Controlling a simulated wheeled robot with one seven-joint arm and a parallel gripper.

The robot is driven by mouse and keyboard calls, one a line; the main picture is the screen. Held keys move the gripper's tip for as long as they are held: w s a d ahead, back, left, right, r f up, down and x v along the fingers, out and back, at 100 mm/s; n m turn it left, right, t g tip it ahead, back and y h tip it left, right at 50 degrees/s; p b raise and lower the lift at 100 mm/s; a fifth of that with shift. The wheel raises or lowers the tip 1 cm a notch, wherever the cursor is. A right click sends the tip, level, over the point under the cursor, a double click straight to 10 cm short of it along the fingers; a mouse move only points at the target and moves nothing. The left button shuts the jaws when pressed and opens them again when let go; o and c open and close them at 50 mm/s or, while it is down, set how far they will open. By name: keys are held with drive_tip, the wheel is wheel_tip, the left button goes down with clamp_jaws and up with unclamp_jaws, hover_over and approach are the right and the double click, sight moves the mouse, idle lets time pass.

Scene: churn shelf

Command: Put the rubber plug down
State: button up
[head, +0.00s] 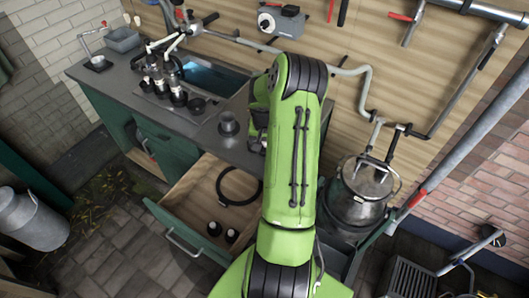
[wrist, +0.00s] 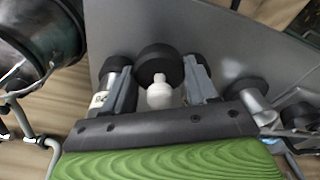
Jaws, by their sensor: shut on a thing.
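In the wrist view my gripper (wrist: 160,82) is shut on the rubber plug, a black round body (wrist: 158,60) with a white knob (wrist: 160,95) on the side towards the camera. The plug sits between the two grey fingers. A grey surface, apparently the counter, lies behind it; I cannot tell whether the plug touches it. In the head view my gripper (head: 257,130) is at the right part of the counter (head: 205,142), mostly hidden behind my green arm, and the plug cannot be made out there.
An open drawer (head: 190,207) below holds a black ring (head: 238,187) and two small black-and-white pieces (head: 222,232). A metal churn (head: 359,188) stands to the right. Dark cylindrical parts (head: 177,97) stand farther left.

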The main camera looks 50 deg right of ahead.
sight(264, 150)
wheel_tip(264, 150, down, 4)
drive_tip(key=shift+f, duration=0.25)
drive_tip(key=shift+a, duration=0.1)
drive_tip(key=shift+f+b, duration=0.1)
drive_tip(key=shift+b, duration=0.2)
drive_tip(key=o, duration=0.8)
drive_tip(key=r, duration=0.4)
drive_tip(key=a+r, duration=0.1)
drive_tip(key=r, duration=0.3)
drive_tip(key=r+p, duration=0.1)
drive_tip(key=r, duration=0.3)
drive_tip(key=shift+s+a+r, duration=0.15)
drive_tip(key=shift+s+r, duration=0.15)
drive_tip(key=shift+s, duration=0.1)
